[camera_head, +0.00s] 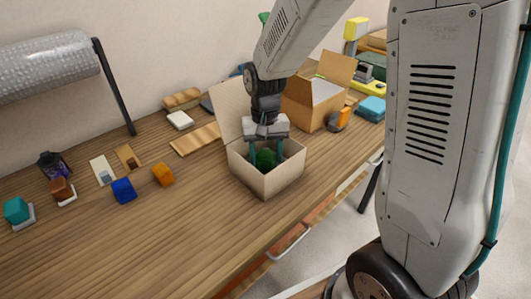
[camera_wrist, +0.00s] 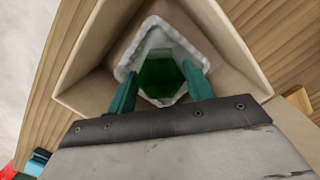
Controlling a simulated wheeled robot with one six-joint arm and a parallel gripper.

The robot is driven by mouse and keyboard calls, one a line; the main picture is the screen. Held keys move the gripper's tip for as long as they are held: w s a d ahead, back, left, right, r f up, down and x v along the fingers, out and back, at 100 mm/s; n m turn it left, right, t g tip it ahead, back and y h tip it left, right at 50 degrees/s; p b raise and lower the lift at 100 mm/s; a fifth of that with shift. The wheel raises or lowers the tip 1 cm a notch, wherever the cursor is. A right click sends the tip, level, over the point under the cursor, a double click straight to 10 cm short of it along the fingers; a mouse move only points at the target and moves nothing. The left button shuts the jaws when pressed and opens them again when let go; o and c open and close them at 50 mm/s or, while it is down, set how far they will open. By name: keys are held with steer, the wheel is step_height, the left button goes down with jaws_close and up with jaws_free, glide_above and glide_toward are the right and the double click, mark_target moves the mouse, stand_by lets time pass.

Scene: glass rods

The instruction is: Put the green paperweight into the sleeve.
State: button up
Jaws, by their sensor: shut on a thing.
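The green paperweight (camera_head: 265,158) is between the teal fingers of my gripper (camera_head: 265,152), inside an open cardboard box (camera_head: 268,184). In the wrist view, the paperweight (camera_wrist: 158,75) shows between the two fingertips of my gripper (camera_wrist: 160,84), which is shut on it. Around it is a pale, wavy-edged sleeve (camera_wrist: 127,61) lying in the box (camera_wrist: 88,68). From above, the paperweight is within the sleeve's outline. I cannot tell how deep it sits or whether it touches the bottom. The front box wall hides the sleeve in the head view.
A second open box (camera_head: 304,112) stands behind to the right. An orange block (camera_head: 163,174), a blue block (camera_head: 123,190) and a teal block (camera_head: 16,210) are at left. A bubble-wrap roll (camera_head: 45,68) is at back left. The front left table is clear.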

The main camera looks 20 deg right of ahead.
mark_target(265, 150)
steer(key=o, duration=1)
steer(key=shift+f, duration=0.1)
step_height(265, 150, up, 12)
steer(key=w+f, duration=0.1)
steer(key=shift+s+d+r+n+t, duration=0.5)
steer(key=shift+s+r, duration=0.6)
steer(key=shift+s, duration=2.8)
steer(key=shift+s+d+r+n+t, duration=0.45)
steer(key=shift+s+r, duration=0.7)
steer(key=shift+s, duration=2.8)
steer(key=shift+s+d+r+n+t, duration=0.5)
steer(key=shift+s+r, duration=0.6)
steer(key=shift+s, duration=2.8)
